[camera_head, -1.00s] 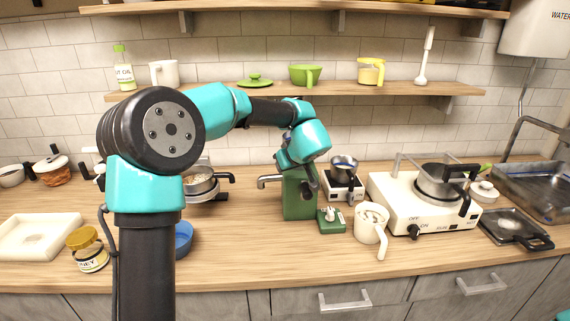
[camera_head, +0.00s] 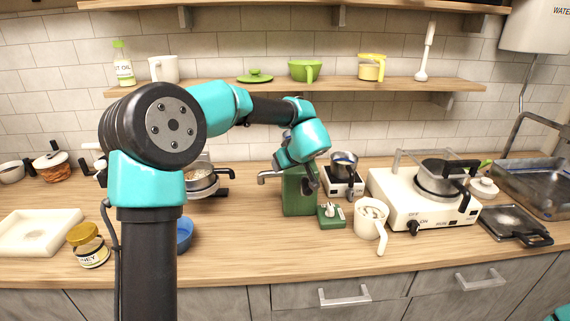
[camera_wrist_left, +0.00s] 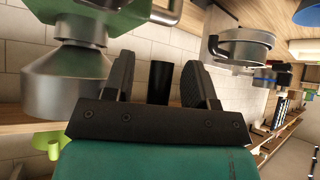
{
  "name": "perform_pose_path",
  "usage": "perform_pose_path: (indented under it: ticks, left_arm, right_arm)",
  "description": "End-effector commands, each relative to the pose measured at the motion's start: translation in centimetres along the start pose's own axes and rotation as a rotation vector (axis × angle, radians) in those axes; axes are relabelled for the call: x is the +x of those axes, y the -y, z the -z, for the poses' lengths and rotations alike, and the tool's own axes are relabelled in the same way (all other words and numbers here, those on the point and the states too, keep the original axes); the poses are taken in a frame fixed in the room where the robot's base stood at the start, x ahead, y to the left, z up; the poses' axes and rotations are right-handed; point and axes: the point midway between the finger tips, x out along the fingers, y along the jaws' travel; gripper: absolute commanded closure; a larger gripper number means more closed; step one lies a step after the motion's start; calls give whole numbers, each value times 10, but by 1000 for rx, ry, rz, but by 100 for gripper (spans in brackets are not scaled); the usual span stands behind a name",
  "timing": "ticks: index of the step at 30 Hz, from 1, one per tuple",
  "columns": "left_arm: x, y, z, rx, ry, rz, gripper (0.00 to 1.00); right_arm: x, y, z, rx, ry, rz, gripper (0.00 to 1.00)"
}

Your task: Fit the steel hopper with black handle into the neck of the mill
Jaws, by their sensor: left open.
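The green mill (camera_head: 299,197) stands upright mid-counter; my left gripper (camera_head: 300,168) is over its top and hides its neck in the head view. In the left wrist view, seen upside down, the steel hopper (camera_wrist_left: 64,88) is a flared cone with its narrow end against the green mill body (camera_wrist_left: 85,35). It seems to sit in the neck, but the seat itself is not clear. A black handle (camera_wrist_left: 160,84) stands between my left gripper's open fingers (camera_wrist_left: 155,70), with gaps visible on both sides. My right gripper is out of view.
A small green box (camera_head: 331,214) and a cream mug (camera_head: 370,217) stand right of the mill. Behind is a steel cup (camera_head: 344,162) on a white device (camera_head: 343,188). A white stove (camera_head: 412,207) is further right. The counter in front of the mill is clear.

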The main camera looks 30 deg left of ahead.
Motion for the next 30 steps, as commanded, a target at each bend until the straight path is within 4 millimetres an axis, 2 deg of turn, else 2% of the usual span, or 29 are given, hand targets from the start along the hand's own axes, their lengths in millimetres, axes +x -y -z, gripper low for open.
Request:
perform_pose_path:
  ticks: [5, 11, 30]
  left_arm:
    - [-5, 0, 0, 0, 0, -1, 48]
    - [-27, -1, 0, 0, -1, -3, 48]
    - [-147, 0, 0, -1, -1, -3, 48]
  right_arm:
    - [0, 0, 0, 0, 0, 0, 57]
    - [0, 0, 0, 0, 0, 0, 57]
    - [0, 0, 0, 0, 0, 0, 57]
